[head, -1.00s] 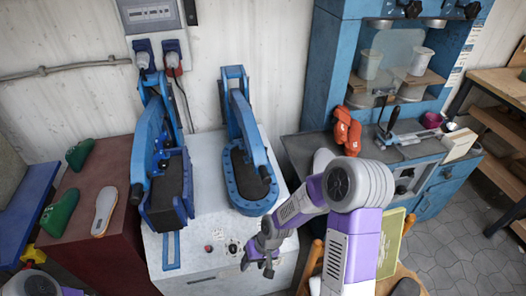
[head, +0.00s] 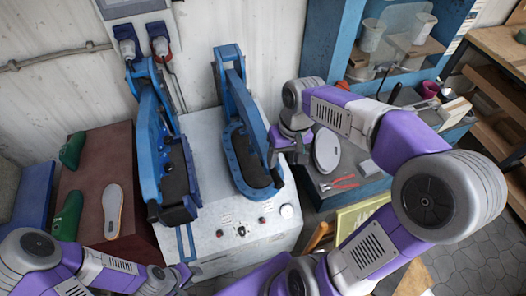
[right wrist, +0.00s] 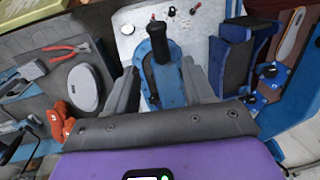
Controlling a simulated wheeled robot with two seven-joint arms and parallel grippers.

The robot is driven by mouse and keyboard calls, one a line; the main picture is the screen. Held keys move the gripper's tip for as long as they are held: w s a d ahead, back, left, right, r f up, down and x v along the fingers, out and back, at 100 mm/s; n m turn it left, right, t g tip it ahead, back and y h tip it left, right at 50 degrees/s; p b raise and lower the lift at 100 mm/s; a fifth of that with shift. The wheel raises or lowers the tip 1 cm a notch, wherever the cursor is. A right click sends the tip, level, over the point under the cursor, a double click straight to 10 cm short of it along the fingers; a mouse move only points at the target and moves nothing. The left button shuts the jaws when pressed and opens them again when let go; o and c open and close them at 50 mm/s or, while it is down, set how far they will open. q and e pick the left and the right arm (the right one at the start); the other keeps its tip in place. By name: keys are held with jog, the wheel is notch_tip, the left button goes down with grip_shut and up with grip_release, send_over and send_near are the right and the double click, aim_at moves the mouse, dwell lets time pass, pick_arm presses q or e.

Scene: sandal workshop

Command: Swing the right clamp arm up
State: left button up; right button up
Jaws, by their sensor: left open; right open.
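The right clamp arm (head: 247,112) is blue and lies lowered over the dark pad of the right press (head: 235,165). In the right wrist view its black handle (right wrist: 160,42) points away between my fingers, with the blue arm (right wrist: 168,85) behind it. My right gripper (head: 287,152) is open beside the front end of the arm. Its two fingers (right wrist: 160,88) stand either side of the arm in the right wrist view; whether they touch it I cannot tell. My left gripper (head: 186,279) is open and empty at the bottom, in front of the white cabinet.
A second blue press (head: 165,150) stands to the left on the same white cabinet (head: 225,262). Green shoe lasts (head: 68,215) and a pale sole (head: 112,210) lie on the red-brown bench. A grey round plate (head: 327,150) and red pliers (head: 340,183) lie to the right.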

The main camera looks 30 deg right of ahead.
aim_at(277, 174)
jog(key=shift+w+a+f, duration=0.1)
jog(key=shift+w+f, duration=0.15)
jog(key=shift+f, duration=0.2)
jog(key=f, duration=0.4)
jog(key=a+f+b, duration=0.1)
jog(key=f, duration=0.1)
jog(key=shift+s+f, duration=0.1)
jog(key=shift+f, duration=0.1)
grip_shut()
